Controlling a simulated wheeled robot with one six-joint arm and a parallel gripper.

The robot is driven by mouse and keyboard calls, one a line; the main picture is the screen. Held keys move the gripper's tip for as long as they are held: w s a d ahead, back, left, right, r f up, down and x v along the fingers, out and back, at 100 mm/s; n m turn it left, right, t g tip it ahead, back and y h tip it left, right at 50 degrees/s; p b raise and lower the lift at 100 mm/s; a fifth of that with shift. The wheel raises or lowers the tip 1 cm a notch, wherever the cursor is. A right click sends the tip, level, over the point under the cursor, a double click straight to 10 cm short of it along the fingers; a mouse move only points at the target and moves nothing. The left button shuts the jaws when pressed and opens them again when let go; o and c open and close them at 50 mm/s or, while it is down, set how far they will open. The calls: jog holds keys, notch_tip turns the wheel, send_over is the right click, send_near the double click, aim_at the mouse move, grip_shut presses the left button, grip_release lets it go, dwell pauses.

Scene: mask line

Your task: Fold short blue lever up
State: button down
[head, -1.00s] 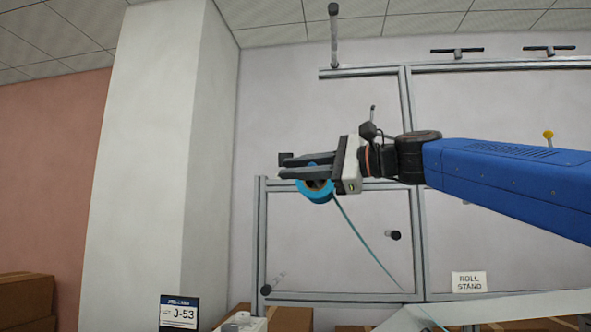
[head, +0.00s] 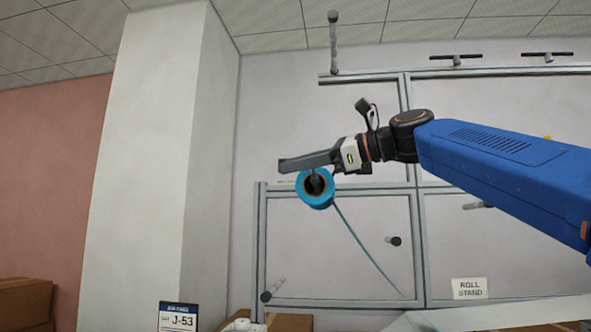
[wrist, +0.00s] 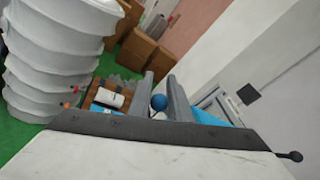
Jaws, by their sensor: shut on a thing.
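The lever's shaft is hidden from both views. In the head view, my gripper (head: 282,165) points left in front of the pale wall. Its fingers overlap in that view, and the knob cannot be made out.
A blue tape roll (head: 303,196) shows just under the fingers, its strand running down right. A metal frame (head: 262,240) with black-knobbed pegs stands behind. A "ROLL STAND" sign (head: 469,288) and a J-53 sign (head: 178,317) are low. Cardboard boxes (wrist: 136,52) lie beyond.

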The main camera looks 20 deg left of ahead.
jog(key=shift+w+a+r+m+h, duration=0.1)
jog(key=shift+w+r+m+h, duration=0.2)
jog(key=shift+m, duration=0.6)
jog(key=c, duration=1.7)
grip_release()
jog(key=shift+o, duration=0.2)
jog(key=shift+r, duration=0.15)
